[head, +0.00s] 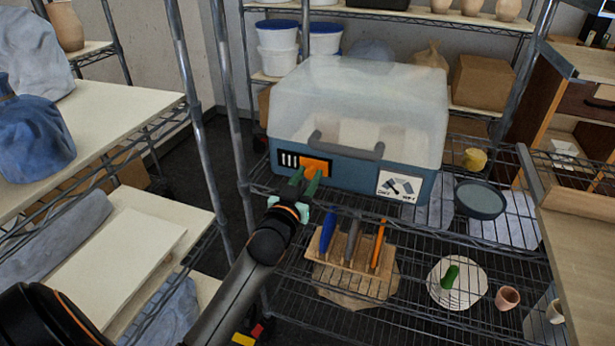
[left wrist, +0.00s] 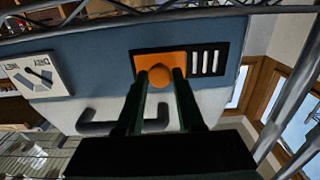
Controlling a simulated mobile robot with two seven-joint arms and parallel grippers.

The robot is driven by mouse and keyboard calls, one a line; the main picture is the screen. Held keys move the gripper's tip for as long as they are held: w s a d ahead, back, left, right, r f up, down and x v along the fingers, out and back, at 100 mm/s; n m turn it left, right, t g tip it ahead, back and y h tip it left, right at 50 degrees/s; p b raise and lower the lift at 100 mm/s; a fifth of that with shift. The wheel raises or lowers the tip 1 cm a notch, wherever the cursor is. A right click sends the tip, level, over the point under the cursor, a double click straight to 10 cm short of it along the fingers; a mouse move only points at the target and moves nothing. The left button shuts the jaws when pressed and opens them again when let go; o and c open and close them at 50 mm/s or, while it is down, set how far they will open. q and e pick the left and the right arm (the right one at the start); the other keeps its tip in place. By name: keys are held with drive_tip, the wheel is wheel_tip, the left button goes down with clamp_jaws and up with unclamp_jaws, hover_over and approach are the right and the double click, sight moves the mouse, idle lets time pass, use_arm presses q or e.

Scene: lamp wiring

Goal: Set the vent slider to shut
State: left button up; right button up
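The vent slider is an orange plate (head: 316,167) in a black frame on the blue front of a clear-lidded box (head: 353,150). It sits at the right of the frame; several white slots (head: 289,159) show uncovered to its left. The left wrist view is turned over, with the orange plate (left wrist: 142,66) left of the slots (left wrist: 204,62). The slider's round orange knob (left wrist: 160,76) lies between the fingertips of my left gripper (head: 305,182), which seem to touch both its sides. The gripper also shows in the left wrist view (left wrist: 161,82). My right gripper is not in view.
A dry-to-wet dial (head: 402,187) is on the same box front, and a dark handle (head: 345,150) is between. Below stands a wooden rack (head: 350,262) with upright tools. A dark round dish (head: 480,199) is to the right. A metal shelf post (head: 240,110) rises left of the box.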

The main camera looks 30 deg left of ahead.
use_arm(q)
clamp_jaws()
idle(1.0)
